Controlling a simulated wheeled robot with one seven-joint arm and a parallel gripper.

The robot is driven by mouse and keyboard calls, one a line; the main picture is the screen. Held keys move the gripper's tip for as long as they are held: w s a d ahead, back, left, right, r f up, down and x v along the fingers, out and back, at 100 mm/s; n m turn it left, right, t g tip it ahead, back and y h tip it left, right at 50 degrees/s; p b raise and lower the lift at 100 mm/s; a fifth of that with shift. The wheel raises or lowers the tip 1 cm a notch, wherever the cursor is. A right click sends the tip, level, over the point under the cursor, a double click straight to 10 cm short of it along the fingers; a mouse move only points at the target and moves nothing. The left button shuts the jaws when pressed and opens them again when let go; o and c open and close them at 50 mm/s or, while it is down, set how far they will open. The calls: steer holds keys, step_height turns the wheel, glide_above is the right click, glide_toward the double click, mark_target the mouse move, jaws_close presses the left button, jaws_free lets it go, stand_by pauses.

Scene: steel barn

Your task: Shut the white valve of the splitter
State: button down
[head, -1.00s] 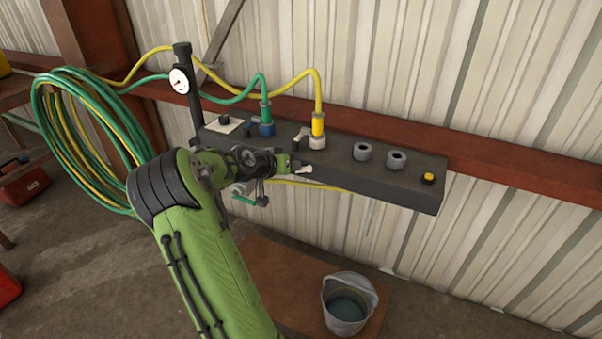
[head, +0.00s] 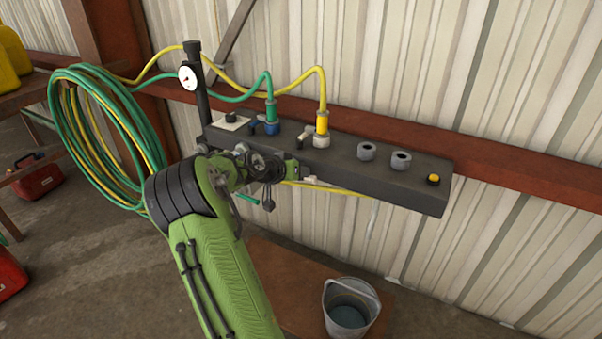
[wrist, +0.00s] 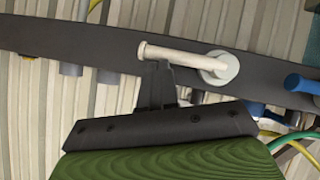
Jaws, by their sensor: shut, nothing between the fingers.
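The splitter (head: 400,195) is a long dark bar along the wall. Its white valve shows in the wrist view as a pale lever (wrist: 180,56) on a round hub (wrist: 220,68), lying roughly along the bar. In the head view only a small pale piece of the white valve (head: 309,181) shows beside my gripper; my arm hides the rest. My gripper (wrist: 157,68) is shut and empty. Its fingertips are at the lever's free end, away from the hub; whether they touch it I cannot tell.
A blue lever (wrist: 303,84) lies right of the hub in the wrist view. A green hose (head: 271,90) and a yellow hose (head: 321,90) plug into the bar's top. A gauge (head: 188,77) stands at its left. A bucket (head: 350,308) stands below.

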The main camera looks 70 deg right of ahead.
steer(key=shift+f, duration=0.1)
steer(key=a+r+p, duration=0.4)
steer(key=a+r, duration=0.5)
steer(key=shift+w+r+p, duration=0.3)
steer(key=shift+w+p, duration=0.05)
steer(key=shift+w, duration=0.05)
stand_by(0.3)
